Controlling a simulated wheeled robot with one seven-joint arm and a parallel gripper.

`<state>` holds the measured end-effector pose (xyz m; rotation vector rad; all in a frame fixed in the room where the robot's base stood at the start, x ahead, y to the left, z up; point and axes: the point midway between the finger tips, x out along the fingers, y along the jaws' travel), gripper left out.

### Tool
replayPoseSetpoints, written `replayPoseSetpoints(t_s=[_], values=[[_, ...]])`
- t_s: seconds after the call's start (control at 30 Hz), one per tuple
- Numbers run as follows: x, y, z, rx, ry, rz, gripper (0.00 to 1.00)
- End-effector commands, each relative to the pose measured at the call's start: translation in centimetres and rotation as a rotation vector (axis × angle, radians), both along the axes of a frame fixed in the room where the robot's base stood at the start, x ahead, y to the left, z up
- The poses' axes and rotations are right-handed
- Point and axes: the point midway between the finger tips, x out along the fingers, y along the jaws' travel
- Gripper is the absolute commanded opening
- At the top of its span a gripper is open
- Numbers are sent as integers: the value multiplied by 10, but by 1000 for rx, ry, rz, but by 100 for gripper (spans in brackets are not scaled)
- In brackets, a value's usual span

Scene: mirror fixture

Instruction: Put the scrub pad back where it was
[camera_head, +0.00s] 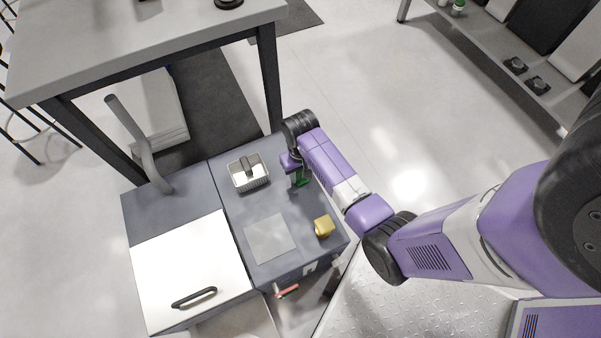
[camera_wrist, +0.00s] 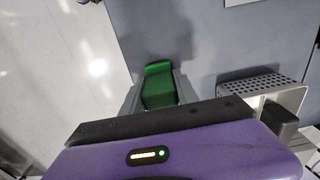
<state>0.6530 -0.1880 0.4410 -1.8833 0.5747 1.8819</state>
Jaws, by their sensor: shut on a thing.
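The green scrub pad (camera_wrist: 158,84) is between the two grey fingers of my gripper (camera_wrist: 158,92) in the wrist view. The gripper is shut on it. In the head view, the pad (camera_head: 303,179) shows as a small green patch below my purple gripper (camera_head: 292,163), over the right edge of the grey counter (camera_head: 225,213). Most of the pad is hidden there by the gripper. I cannot tell whether the pad touches the counter.
A perforated metal basket (camera_head: 248,184) with a dark object in it stands left of my gripper. A yellow block (camera_head: 324,226) and a flat light grey square (camera_head: 270,238) lie nearer the front. A grey curved pipe (camera_head: 135,130) rises at the back left beside a white lid (camera_head: 188,265).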

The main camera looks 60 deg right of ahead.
Motion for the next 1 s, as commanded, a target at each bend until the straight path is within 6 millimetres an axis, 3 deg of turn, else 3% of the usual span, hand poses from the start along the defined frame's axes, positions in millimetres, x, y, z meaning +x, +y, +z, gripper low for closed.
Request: replayPoseSetpoints(t_s=[0.03, 0.07, 0.17, 0.57, 0.67, 1.0], values=[[0, 0, -2, 1, 1, 0, 0], [0, 0, -2, 1, 1, 0, 38], [0, 0, -2, 1, 1, 0, 58], [0, 0, 4, -1, -1, 0, 58], [0, 0, 16, -1, -1, 0, 58], [1, -1, 85, -2, -2, 0, 58]])
